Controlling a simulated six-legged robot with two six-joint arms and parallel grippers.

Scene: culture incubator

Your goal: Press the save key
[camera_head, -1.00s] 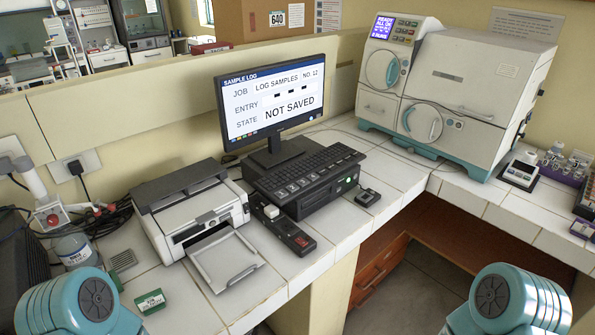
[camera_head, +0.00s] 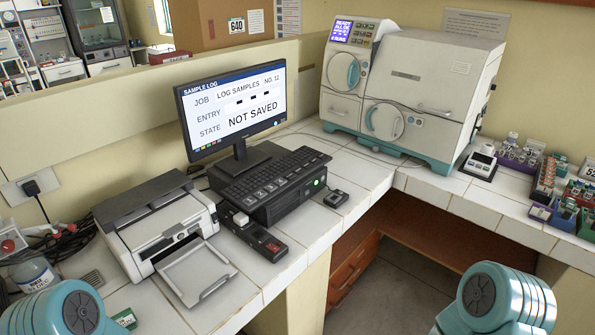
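Larger keys with pale marks run along the keyboard's near edge; I cannot read which is the save key. Only teal joints of my two arms show at the bottom left and bottom right. Neither gripper is in view.
A white printer (camera_head: 160,228) with its tray out stands left of the keyboard. A black strip with a white block and a red switch (camera_head: 272,247) lies between them. A mouse (camera_head: 336,198) lies right. The incubator (camera_head: 400,90) and sample racks (camera_head: 560,190) stand further right.

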